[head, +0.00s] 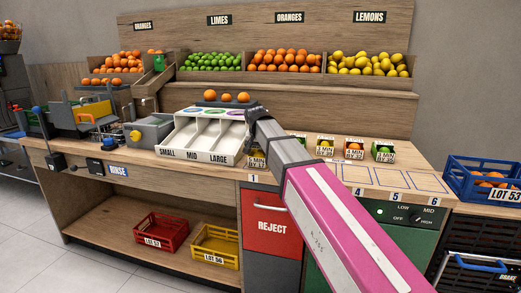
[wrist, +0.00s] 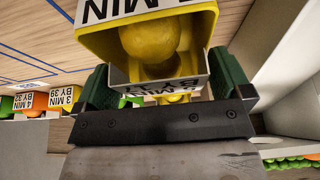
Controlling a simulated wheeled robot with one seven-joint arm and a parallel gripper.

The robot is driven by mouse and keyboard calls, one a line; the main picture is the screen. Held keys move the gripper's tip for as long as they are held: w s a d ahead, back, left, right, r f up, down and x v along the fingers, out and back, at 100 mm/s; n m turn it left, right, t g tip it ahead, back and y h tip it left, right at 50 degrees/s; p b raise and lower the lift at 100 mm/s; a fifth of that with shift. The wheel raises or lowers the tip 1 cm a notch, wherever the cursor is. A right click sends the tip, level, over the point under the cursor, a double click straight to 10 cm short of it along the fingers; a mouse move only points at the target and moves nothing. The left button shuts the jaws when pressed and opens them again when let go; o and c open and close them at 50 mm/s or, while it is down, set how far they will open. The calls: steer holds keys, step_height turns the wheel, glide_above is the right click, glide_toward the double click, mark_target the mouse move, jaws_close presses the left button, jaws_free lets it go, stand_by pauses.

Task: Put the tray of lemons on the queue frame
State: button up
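The lemon tray (wrist: 90,42) is a small yellow box with a white "MIN" label and a lemon (wrist: 150,40) inside. In the wrist view it sits between the green fingers of my gripper (wrist: 168,85), which look closed on its sides. In the head view my gripper (head: 256,118) is beside the sorting bins, with the labelled tray (head: 257,160) partly behind my arm near slot 1. The queue frame (head: 400,180) is a row of blue-outlined, numbered slots along the bench front. Slots 4 to 6 look empty; my arm hides slots 2 and 3.
Several small labelled fruit trays (head: 354,150) stand behind the slots. The white SMALL/MID/LARGE bins (head: 200,155) are left of my gripper. A blue crate (head: 485,180) stands at the right. Fruit displays line the back shelf (head: 300,83).

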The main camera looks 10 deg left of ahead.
steer(key=v, duration=1.2)
steer(key=shift+r, duration=0.2)
steer(key=shift+w, duration=0.1)
